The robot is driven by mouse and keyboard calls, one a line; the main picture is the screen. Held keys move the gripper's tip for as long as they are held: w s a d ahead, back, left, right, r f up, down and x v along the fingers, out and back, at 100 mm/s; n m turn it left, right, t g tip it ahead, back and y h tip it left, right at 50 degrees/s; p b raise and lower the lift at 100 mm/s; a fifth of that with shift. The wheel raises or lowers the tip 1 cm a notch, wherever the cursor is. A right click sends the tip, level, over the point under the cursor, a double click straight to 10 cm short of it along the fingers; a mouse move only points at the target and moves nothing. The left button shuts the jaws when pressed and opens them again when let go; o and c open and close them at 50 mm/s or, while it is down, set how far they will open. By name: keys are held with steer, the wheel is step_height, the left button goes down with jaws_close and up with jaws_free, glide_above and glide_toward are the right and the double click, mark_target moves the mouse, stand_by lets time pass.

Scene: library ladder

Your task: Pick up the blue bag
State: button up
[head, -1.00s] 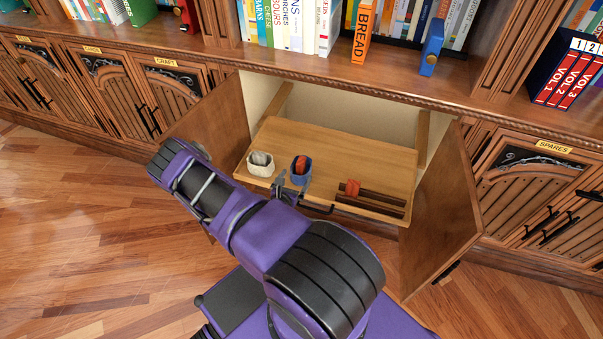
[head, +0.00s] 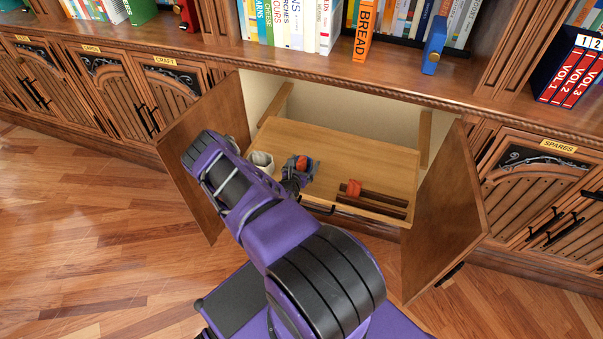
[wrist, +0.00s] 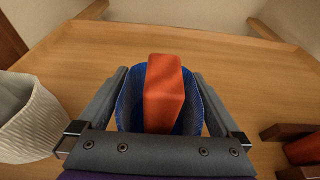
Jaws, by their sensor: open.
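The blue bag (wrist: 193,113) stands on the wooden shelf in the open cabinet, with a red-orange block (wrist: 164,95) sticking up out of it. In the wrist view my gripper (wrist: 160,95) is open, with one finger on each side of the bag. I cannot tell whether the fingers touch the bag's sides. In the head view my gripper (head: 299,170) and arm cover most of the bag; the red block (head: 301,163) shows at its top.
A white bag (wrist: 32,115) stands close to the left of the blue bag. Dark brown bars with a red piece (head: 353,188) lie to the right. The cabinet's open doors (head: 445,210) stand at both sides. The shelf's back (head: 345,145) is clear.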

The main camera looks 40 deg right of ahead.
steer(key=shift+r, duration=0.1)
steer(key=c, duration=1.2)
